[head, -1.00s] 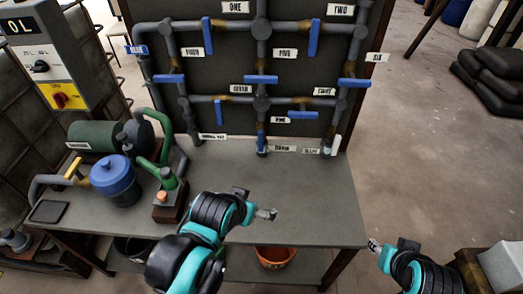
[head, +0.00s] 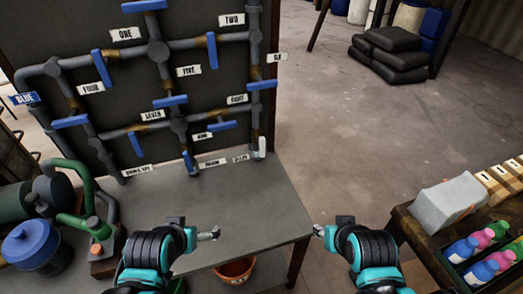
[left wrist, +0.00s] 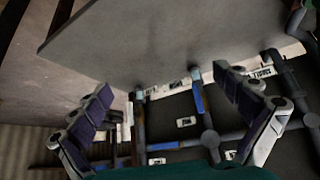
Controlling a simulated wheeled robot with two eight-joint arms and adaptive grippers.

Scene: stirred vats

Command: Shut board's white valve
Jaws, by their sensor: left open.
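The white valve (head: 261,148) sits at the lower right of the pipe board (head: 130,90), just above the bench (head: 235,205). Its short white handle stands roughly upright, along its pipe. What looks like the same handle shows in the left wrist view (left wrist: 130,113), between the fingers. My left gripper (head: 213,234) is over the front of the bench, open and empty, apart from the valve and nearer to me; its spread fingers fill both sides of the left wrist view (left wrist: 168,95). My right gripper (head: 319,231) is by the bench's front right corner; its jaws are too small to read.
Several blue valve handles, one a nearby blue handle (head: 188,161), are on the same board. A blue pot (head: 38,245) and green pump parts stand at left. An orange bucket (head: 234,270) is under the bench. A side table (head: 425,240) with bottles stands at right.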

